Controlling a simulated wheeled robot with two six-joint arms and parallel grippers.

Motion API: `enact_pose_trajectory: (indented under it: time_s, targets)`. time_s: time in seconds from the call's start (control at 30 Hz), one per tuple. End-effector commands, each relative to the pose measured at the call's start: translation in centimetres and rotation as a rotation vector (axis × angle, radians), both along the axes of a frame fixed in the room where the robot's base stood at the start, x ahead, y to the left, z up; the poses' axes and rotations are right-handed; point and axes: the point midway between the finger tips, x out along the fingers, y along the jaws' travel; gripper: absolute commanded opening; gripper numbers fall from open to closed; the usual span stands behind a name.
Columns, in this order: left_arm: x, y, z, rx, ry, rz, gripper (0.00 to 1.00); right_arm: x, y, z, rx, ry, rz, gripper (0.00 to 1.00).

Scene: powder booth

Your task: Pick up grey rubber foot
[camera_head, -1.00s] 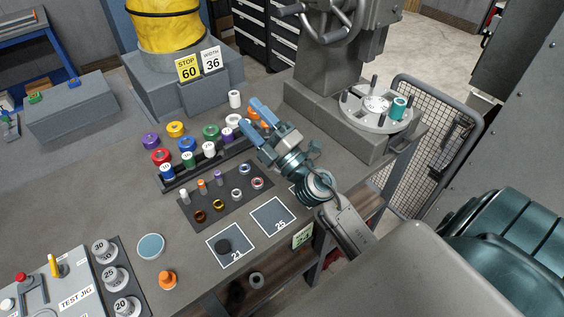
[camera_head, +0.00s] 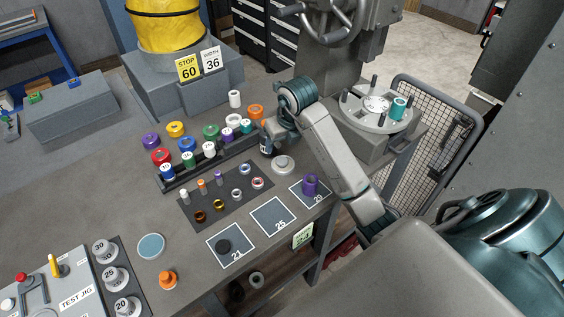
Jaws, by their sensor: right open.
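No piece is plainly marked as the grey rubber foot. A light grey round piece (camera_head: 283,165) with a raised centre sits on the bench just below my right gripper. A small grey ring-like piece (camera_head: 257,278) lies on the shelf under the bench front. I cannot tell which of them, if either, is the foot. My right gripper (camera_head: 268,138) is open at the right end of the black rack, its fingers mostly hidden by its own wrist. My left gripper is out of view.
The black rack (camera_head: 165,184) holds several coloured spools. A dark mat (camera_head: 215,213) carries small parts. A round fixture (camera_head: 360,118) stands at right; square 25 (camera_head: 272,214) is empty.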

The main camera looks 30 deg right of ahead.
Motion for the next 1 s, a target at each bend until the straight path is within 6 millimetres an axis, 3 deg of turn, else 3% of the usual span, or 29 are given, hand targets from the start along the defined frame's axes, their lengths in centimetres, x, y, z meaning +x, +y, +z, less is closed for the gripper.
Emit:
enact_pose_trajectory:
  time_s: [0.17,0.43,0.77,1.0]
  targets:
    - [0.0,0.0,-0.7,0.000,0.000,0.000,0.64,-0.3,-0.9,-0.5,-0.030,0.033,-0.028,0.61]
    - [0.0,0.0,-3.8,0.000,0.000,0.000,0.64,0.4,-0.9,-3.3,-0.027,0.031,-0.027,0.61]
    - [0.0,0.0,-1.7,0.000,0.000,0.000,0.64,1.4,-1.3,-6.1,-0.027,0.035,-0.027,0.61]
    - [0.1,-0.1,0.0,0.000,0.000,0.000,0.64,2.3,-1.7,-9.4,-0.026,0.033,-0.027,0.61]
